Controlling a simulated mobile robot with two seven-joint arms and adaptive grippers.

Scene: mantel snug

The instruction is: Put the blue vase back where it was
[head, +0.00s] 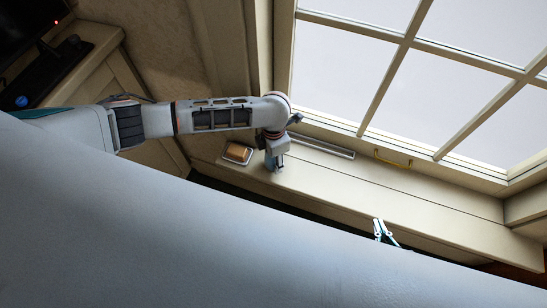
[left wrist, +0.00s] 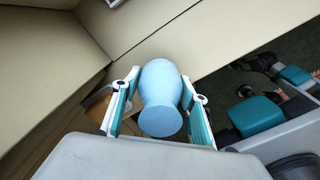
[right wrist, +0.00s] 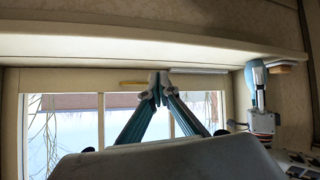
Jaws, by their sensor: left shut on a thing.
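The light blue vase (left wrist: 163,85) is between the two fingers of my left gripper (left wrist: 160,100) in the left wrist view, its flared end towards the camera. My left gripper (head: 274,163) is shut on it over the window ledge (head: 330,185) in the head view, where the arm hides most of the vase. The vase also shows beside the ledge in the right wrist view (right wrist: 257,74); I cannot tell whether it touches the ledge. My right gripper (head: 383,230) is empty near the ledge's front edge; its fingertips meet in the right wrist view (right wrist: 160,80).
A small brown box with a pale rim (head: 238,153) stands on the ledge just left of my left gripper. A grey slotted strip (head: 321,146) and a yellow handle (head: 393,158) lie along the window side. The ledge to the right is clear. A small blue object (head: 20,101) is at far left.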

